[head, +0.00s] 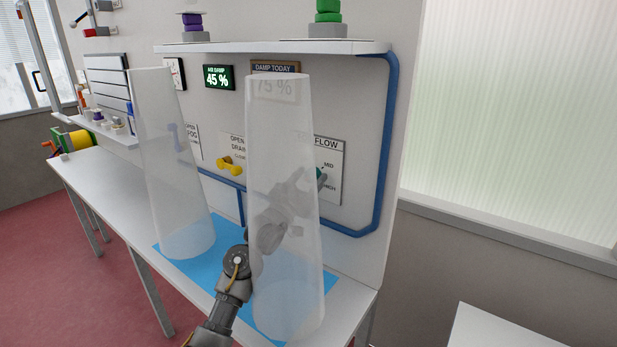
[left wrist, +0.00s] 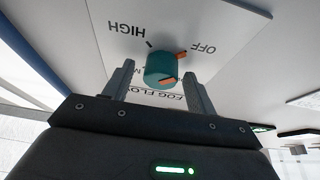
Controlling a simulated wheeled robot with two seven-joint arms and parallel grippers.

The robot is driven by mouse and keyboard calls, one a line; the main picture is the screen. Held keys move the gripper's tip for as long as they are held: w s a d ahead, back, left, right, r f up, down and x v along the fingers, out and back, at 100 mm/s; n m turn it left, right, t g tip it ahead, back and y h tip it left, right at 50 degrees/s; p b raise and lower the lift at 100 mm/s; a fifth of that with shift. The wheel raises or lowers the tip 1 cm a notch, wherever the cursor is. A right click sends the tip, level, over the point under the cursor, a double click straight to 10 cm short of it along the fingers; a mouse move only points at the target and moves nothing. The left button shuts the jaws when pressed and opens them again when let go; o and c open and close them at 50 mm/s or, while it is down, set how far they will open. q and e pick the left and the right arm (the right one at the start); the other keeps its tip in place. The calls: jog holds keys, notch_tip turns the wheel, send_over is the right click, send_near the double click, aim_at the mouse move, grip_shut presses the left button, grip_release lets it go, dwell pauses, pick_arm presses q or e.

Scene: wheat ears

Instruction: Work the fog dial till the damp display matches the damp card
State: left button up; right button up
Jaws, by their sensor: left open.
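The fog dial is a teal knob (head: 319,174) on the white FOG FLOW panel (head: 331,152). In the left wrist view the knob (left wrist: 158,66) has orange marks on its OFF side; its exact setting is unclear. My left gripper (head: 309,187) is seen through a clear tube at the panel. Its open fingers (left wrist: 160,78) point at the knob, one on each side in the picture, with gaps showing; how deep they reach is unclear. The green-lit damp display (head: 218,77) reads 45 %. The damp card (head: 275,83) reads 75 % through the tube. My right gripper is out of view.
Two tall translucent tubes (head: 172,170) (head: 284,270) stand on a blue mat (head: 228,234) on the bench, the nearer one in front of my left forearm. A yellow drain handle (head: 230,165) sits left of the fog panel. A blue pipe (head: 385,140) runs down its right.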

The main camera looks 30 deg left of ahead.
pick_arm(q)
jog(key=shift+c, duration=0.9)
jog(key=c, duration=0.8)
jog(key=shift+m, duration=0.3)
